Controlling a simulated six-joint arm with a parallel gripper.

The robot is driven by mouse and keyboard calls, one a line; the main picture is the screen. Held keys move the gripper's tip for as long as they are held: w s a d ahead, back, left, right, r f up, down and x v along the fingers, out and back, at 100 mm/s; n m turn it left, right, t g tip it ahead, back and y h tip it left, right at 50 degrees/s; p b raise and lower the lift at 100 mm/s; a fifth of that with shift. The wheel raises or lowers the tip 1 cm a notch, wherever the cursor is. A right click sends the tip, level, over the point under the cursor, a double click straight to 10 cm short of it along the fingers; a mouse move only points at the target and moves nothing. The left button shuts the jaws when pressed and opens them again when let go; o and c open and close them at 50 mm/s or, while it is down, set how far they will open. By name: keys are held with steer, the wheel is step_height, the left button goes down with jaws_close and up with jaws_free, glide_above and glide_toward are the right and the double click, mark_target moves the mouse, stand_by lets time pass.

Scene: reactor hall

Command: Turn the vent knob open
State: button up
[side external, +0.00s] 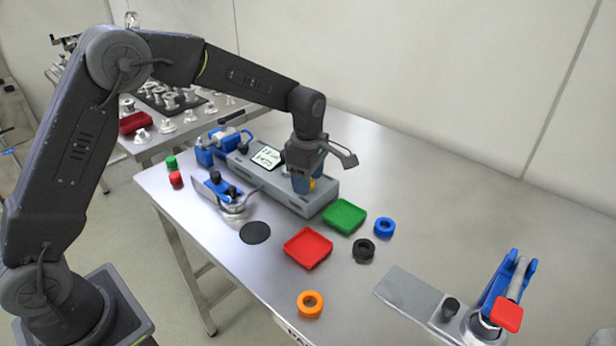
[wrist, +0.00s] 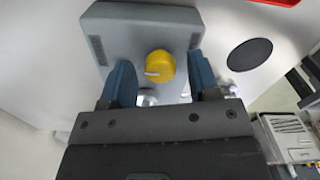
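The vent knob (wrist: 160,66) is a yellow round knob with a pale pointer line, on the grey panel box (wrist: 125,22). In the wrist view the line points left. In the side external view only a bit of yellow (side external: 312,184) shows beside my gripper, and the grey box (side external: 318,203) lies under it. My gripper (side external: 304,188) points down over the right end of the box. In the wrist view its two blue fingers (wrist: 162,78) are spread, one on each side of the knob, with gaps between. Nothing is held.
A green tray (side external: 345,217) and a red tray (side external: 308,248) lie near the box. Blue (side external: 385,227), black (side external: 363,249) and orange (side external: 310,303) rings lie on the table. A display (side external: 268,157) sits on the box. A blue clamp fixture (side external: 507,285) stands at the right. The table's back right is clear.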

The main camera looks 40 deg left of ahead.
steer(key=c, duration=0.9)
steer(key=shift+m, duration=0.3)
steer(key=m, duration=1.1)
steer(key=shift+m, duration=0.4)
steer(key=m, duration=1)
steer(key=shift+m, duration=2.2)
